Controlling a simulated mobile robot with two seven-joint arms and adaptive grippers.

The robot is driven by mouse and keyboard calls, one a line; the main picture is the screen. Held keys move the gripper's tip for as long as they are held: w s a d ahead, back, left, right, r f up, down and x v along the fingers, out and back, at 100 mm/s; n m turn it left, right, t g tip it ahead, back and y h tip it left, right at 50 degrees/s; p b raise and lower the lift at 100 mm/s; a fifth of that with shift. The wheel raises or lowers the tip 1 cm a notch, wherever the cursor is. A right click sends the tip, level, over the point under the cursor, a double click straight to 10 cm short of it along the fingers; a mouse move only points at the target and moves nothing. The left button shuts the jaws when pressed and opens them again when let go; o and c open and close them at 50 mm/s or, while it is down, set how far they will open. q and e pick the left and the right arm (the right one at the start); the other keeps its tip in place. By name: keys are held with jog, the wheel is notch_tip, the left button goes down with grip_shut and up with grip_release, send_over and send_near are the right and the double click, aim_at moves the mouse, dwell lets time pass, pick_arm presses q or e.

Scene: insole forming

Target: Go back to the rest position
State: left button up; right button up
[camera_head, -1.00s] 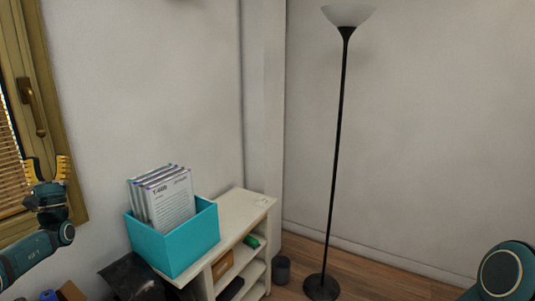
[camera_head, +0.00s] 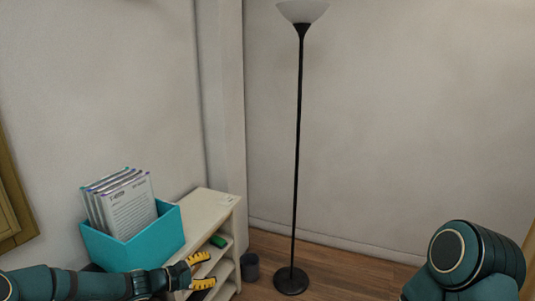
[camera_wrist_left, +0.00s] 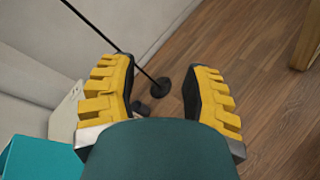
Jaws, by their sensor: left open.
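My left gripper (camera_head: 201,271) shows at the lower left of the head view, its yellow-padded fingers apart and empty. In that view it overlaps the front of the white shelf and lies just right of the turquoise box. In the left wrist view the two yellow fingers (camera_wrist_left: 160,92) frame empty space above the floor. My right arm (camera_head: 465,262) shows only as a teal link at the lower right; its gripper is out of view.
A turquoise box (camera_head: 130,252) with several booklets (camera_head: 128,206) stands on a white shelf (camera_head: 211,205). A black floor lamp (camera_head: 297,150) and a dark bin (camera_head: 250,267) stand on the wooden floor. A window frame (camera_head: 14,200) is at the left edge.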

pick_arm(q)
jog(key=s+d+f+m+g+y, duration=0.2)
jog(key=s+d+f+m+g, duration=0.2)
jog(key=s+f, duration=0.4)
jog(key=s+d+f+m+g+y, duration=0.3)
jog(key=s+d+f, duration=0.1)
jog(key=s+f, duration=0.4)
jog(key=s+f+m+y, duration=0.1)
jog(key=s+m+y, duration=0.2)
jog(key=s+m, duration=0.5)
jog(key=s, duration=0.7)
jog(key=shift+s+f, duration=0.15)
jog(key=shift+f, duration=0.2)
jog(key=shift+a, duration=0.15)
